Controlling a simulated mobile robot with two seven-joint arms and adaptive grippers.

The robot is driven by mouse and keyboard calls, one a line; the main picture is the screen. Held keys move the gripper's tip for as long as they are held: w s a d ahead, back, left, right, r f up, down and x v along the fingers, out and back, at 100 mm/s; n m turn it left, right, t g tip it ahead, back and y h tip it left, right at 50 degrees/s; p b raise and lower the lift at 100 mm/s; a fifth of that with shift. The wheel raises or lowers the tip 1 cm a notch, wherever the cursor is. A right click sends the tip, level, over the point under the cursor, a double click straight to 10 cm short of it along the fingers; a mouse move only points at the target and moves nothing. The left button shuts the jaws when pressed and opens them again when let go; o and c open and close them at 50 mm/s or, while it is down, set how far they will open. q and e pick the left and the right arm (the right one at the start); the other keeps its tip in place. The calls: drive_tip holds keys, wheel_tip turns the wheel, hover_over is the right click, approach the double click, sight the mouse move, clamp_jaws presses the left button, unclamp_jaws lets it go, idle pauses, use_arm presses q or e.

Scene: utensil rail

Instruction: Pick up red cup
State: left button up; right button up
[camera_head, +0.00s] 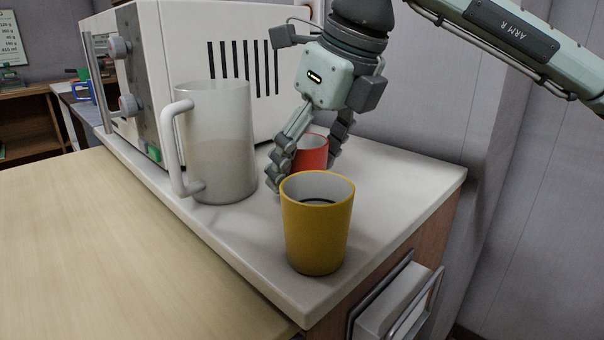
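The red cup (312,152) stands upright on the white countertop, behind the yellow cup. Its lower part is hidden by the yellow cup and my gripper's finger. My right gripper (304,165) comes down from above with one finger on each side of the red cup. The fingers look spread around it. I cannot tell whether they touch its wall. My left gripper is not in view.
A yellow cup (317,232) with dark contents stands in front of the red cup. A pale pitcher (222,140) stands close on the left, before a white microwave (200,50). A grey wall is behind; the counter (400,190) is clear on the right.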

drive_tip(key=shift+x, duration=1)
drive_tip(key=c, duration=1.3)
drive_tip(key=shift+o, duration=0.2)
drive_tip(key=shift+r, duration=0.1)
